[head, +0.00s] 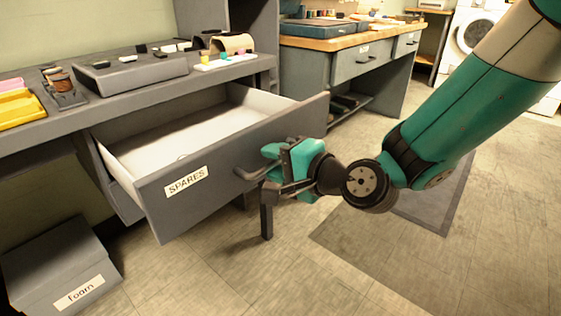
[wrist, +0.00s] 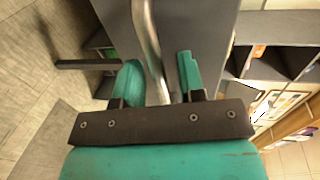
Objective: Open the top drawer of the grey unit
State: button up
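The grey unit (head: 215,72) stands at the left in the head view. Its top drawer (head: 230,152), labelled SPARES, is pulled well out, and its pale inside looks empty where it shows. My gripper (head: 266,168) is at the handle (head: 243,173) on the right part of the drawer front. In the wrist view, the metal handle (wrist: 147,35) runs between the two green fingers of my gripper (wrist: 160,78). A gap shows between the handle and the right finger, so the fingers are open around it. The handle is close to the left finger; I cannot tell if they touch.
A grey box labelled Foam (head: 62,268) stands on the floor at lower left. A yellow tray (head: 20,107) and a grey case (head: 130,72) lie on the unit's top. A wood-topped bench (head: 345,66) stands behind. The floor in front of the drawer is clear.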

jog(key=b+v, duration=1.3)
jog(key=v, duration=0.4)
jog(key=shift+d+b, duration=0.2)
jog(key=shift+b, duration=0.1)
jog(key=shift+s, duration=0.1)
